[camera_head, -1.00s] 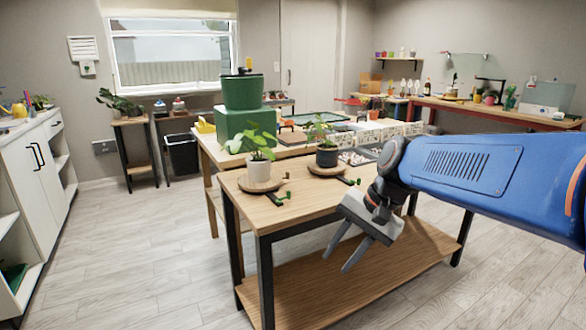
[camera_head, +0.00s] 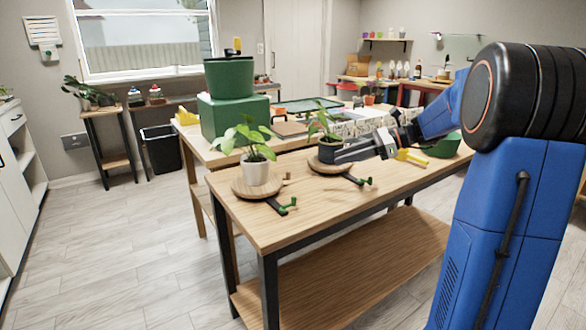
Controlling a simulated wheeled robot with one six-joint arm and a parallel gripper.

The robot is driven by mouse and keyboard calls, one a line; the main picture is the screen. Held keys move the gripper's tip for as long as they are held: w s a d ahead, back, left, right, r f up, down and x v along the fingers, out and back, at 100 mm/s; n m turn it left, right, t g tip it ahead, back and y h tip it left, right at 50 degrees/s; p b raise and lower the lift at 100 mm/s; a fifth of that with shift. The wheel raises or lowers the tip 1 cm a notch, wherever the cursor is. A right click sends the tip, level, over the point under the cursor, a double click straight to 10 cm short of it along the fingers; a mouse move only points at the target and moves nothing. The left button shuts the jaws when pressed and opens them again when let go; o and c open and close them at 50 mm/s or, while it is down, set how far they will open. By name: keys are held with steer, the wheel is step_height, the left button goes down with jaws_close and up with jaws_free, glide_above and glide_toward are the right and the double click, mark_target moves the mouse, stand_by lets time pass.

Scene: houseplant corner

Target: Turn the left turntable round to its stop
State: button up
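The left turntable (camera_head: 240,190) is a round wooden disc near the left end of the wooden table. A white pot (camera_head: 254,173) with a leafy plant stands on it. A dark bar with a green upright end (camera_head: 289,205) sticks out at its front right, and a small wooden peg (camera_head: 287,177) shows at its right edge. The right turntable (camera_head: 318,168) carries a dark pot with a plant and has a similar bar. My gripper (camera_head: 340,152) points left, in front of or beside the dark pot, right of the left turntable. Its finger opening is hidden by the viewing angle.
A green bowl (camera_head: 443,147) and a yellow tool (camera_head: 410,157) lie to the right on the table (camera_head: 330,200). A green box (camera_head: 228,117) with a green drum stands behind on another table. The front of the tabletop is clear.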

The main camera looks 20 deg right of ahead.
steer(key=x, duration=1.7)
steer(key=shift+w, duration=0.4)
steer(key=shift+d, duration=0.1)
jaws_close()
